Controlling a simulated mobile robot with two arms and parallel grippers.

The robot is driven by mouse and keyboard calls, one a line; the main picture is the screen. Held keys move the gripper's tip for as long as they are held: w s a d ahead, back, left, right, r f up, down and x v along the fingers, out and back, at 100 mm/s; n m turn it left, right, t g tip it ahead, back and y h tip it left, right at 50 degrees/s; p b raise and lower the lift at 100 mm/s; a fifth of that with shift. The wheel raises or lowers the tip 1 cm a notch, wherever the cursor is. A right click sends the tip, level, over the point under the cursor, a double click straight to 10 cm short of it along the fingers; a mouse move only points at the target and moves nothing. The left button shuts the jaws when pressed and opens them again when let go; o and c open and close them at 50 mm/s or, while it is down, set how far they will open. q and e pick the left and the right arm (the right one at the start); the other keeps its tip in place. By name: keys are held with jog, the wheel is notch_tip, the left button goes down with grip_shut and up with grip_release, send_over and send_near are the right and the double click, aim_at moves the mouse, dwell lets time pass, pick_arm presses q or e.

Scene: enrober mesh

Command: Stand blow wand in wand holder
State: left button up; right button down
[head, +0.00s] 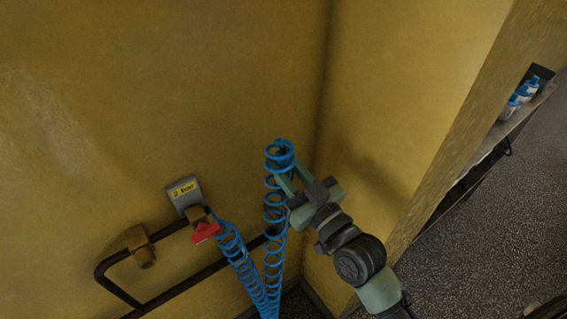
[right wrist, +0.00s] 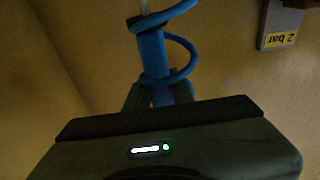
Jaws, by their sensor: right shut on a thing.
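My right gripper (head: 284,178) is raised in front of the yellow wall corner and is shut on the blue blow wand. In the right wrist view the blow wand (right wrist: 152,52) stands up between the fingers (right wrist: 160,95), with a thin pale tube at its far end. Loops of blue coiled hose (head: 273,207) surround the wand and hang down from it, then rise again to the brass fitting with the red valve handle. I cannot pick out a wand holder for certain in either view. My left gripper is not in view.
A grey "2 bar" plate (head: 184,194) is on the left wall above the red valve handle (head: 205,232). A dark pipe (head: 180,290) and a brass fitting (head: 140,247) are at lower left. A shelf with blue-and-white bottles (head: 520,97) stands beyond the wall edge at right.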

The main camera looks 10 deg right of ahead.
jog(key=shift+f+b, duration=3.6)
jog(key=shift+f, duration=1.7)
jog(key=c, duration=1.1)
grip_release()
jog(key=b, duration=0.2)
send_near(283, 196)
jog(key=shift+x, duration=1.1)
jog(key=shift+w+d+f, duration=0.1)
jog(key=shift+w+f, duration=0.05)
jog(key=shift+f, duration=0.05)
